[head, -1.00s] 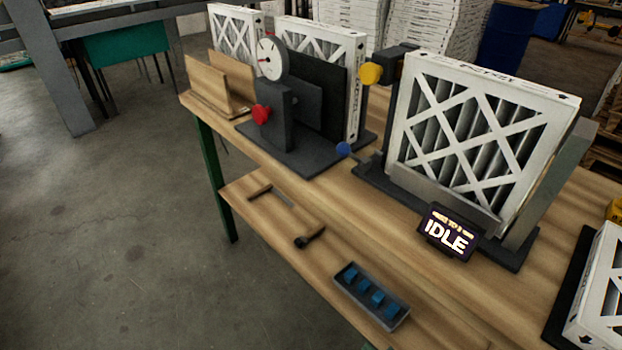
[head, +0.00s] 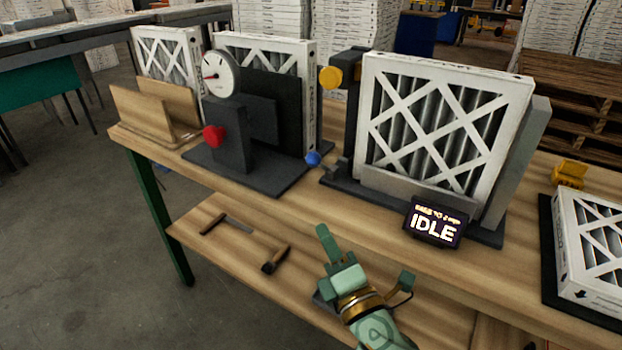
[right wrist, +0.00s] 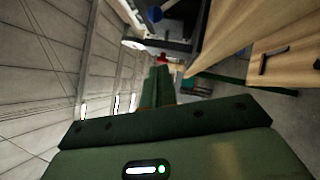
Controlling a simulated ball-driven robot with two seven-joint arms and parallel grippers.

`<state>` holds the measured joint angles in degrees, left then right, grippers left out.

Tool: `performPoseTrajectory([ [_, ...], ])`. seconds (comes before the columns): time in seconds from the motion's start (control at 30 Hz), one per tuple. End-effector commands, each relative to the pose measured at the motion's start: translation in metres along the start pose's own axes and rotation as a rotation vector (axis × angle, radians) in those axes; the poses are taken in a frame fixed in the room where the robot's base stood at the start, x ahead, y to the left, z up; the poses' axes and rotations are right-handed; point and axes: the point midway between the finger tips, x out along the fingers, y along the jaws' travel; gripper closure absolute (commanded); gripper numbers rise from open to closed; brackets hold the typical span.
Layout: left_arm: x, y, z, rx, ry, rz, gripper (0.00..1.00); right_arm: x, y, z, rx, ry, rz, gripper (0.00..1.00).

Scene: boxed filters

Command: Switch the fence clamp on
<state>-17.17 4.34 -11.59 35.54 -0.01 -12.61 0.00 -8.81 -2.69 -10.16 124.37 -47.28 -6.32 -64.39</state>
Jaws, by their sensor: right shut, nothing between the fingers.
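A dark fixture (head: 340,186) on the bench holds a white-framed pleated filter (head: 440,120) upright against a grey metal fence. A lever with a blue ball knob (head: 313,159) sticks out at its left front, and a yellow knob (head: 330,78) sits higher up. A small display (head: 434,223) at its front reads IDLE. My right gripper (head: 326,238) is shut and empty, in front of the bench edge, below and apart from the blue knob. My left gripper is not in view.
Left of the fixture stands a dark press with a red knob (head: 214,136) and a round dial gauge (head: 220,74). A wooden rack (head: 155,112) is further left. Another filter (head: 592,240) lies at right.

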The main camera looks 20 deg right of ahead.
Motion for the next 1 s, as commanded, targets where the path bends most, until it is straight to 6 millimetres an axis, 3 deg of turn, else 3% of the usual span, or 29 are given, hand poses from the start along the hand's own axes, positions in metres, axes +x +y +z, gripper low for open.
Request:
performPoseTrajectory([
  [0.27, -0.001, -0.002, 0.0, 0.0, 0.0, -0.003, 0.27, 0.028, 0.001, 0.001, -0.002, 0.0, 0.003, 1.0],
  [0.63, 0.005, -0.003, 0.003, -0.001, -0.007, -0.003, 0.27, 0.105, -0.001, 0.001, 0.0, 0.0, 0.0, 1.0],
  [0.8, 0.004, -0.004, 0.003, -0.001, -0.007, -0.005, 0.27, 0.12, -0.001, 0.02, -0.001, 0.0, 0.0, 1.0],
  [1.0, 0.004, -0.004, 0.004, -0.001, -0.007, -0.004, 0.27, 0.128, -0.001, 0.028, 0.003, 0.001, -0.001, 1.0],
])
